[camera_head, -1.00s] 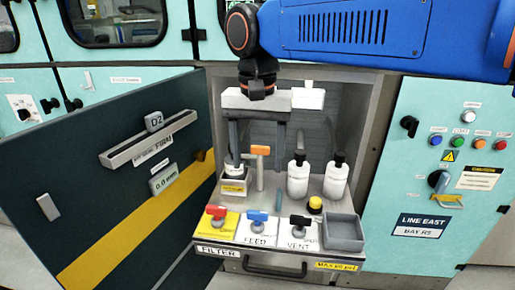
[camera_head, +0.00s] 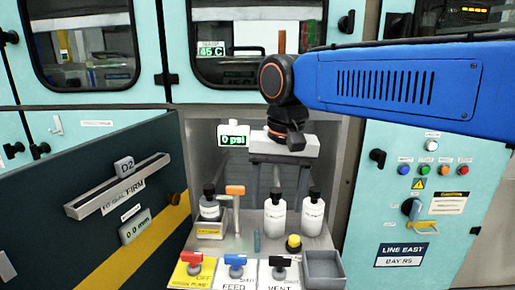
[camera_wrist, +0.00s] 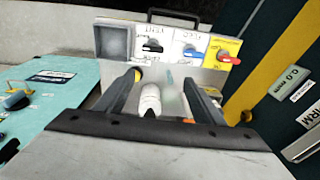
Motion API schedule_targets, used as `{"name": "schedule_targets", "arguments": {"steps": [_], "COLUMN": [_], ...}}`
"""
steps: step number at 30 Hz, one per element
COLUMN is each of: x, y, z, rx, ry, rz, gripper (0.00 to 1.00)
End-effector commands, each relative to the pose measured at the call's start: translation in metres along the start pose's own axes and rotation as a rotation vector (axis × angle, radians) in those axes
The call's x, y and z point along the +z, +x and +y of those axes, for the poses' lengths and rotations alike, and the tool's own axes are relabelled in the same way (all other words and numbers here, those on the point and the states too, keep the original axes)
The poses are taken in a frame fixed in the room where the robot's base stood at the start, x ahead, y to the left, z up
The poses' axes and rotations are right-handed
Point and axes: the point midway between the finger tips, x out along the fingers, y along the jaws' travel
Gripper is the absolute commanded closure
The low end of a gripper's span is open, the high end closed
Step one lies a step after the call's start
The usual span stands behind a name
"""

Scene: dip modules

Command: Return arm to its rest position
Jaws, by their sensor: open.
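My gripper (camera_head: 277,190) is in front of the open bay in the head view, with its two dark fingers pointing down and apart. Nothing shows between the fingers as held. My blue arm reaches in from the right, above the bay.
The dark door (camera_head: 90,230) stands open at left. White bottles stand left (camera_head: 209,208) and right (camera_head: 312,214), with an orange-topped T-handle (camera_head: 235,191) between left and middle. Red (camera_head: 193,260), blue (camera_head: 235,262) and black (camera_head: 280,264) valve handles and a grey tray (camera_head: 323,268) line the front.

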Motion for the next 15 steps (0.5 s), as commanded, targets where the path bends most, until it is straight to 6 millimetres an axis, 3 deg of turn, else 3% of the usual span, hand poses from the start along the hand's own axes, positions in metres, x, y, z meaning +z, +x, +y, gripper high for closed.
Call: {"name": "schedule_targets", "arguments": {"steps": [1, 3, 15], "x": [0.001, 0.004, 0.04], "y": [0.004, 0.011, 0.059], "z": [0.021, 0.045, 0.166], "rx": [-0.008, -0.017, -0.031], "ry": [0.007, 0.002, -0.017], "rz": [0.016, 0.037, 0.174], "gripper": [0.38, 0.38, 0.38]}}
